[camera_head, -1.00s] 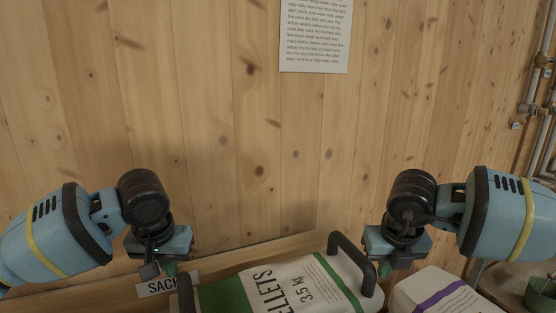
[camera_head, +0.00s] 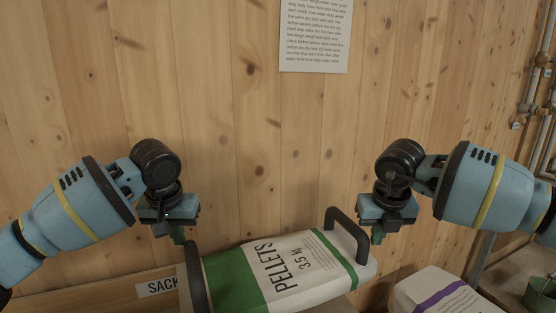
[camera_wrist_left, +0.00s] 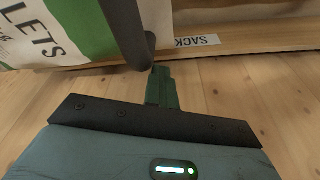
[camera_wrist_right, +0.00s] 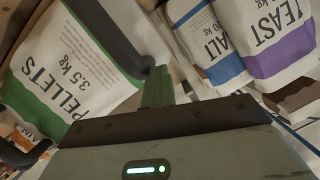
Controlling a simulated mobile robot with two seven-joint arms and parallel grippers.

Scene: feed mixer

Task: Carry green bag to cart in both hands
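The green bag (camera_head: 273,277) is a white and green sack marked PELLETS 3.5 kg, with a black handle at each end. It is held up in front of the wooden wall, in the lower middle of the head view. My left gripper (camera_head: 178,236) is shut on the left handle (camera_head: 195,278). My right gripper (camera_head: 378,236) is shut on the right handle (camera_head: 349,234). The fingers meet the handles in the left wrist view (camera_wrist_left: 160,85) and in the right wrist view (camera_wrist_right: 157,85). The bag's lower part is cut off. The cart is not identifiable.
A white bag with a purple stripe (camera_head: 440,292) stands close at the right. The right wrist view also shows a blue-striped bag (camera_wrist_right: 205,40) beside it. A wooden ledge with a SACK label (camera_head: 157,287) runs behind at left. A green container (camera_head: 541,293) and wall pipes (camera_head: 535,105) are far right.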

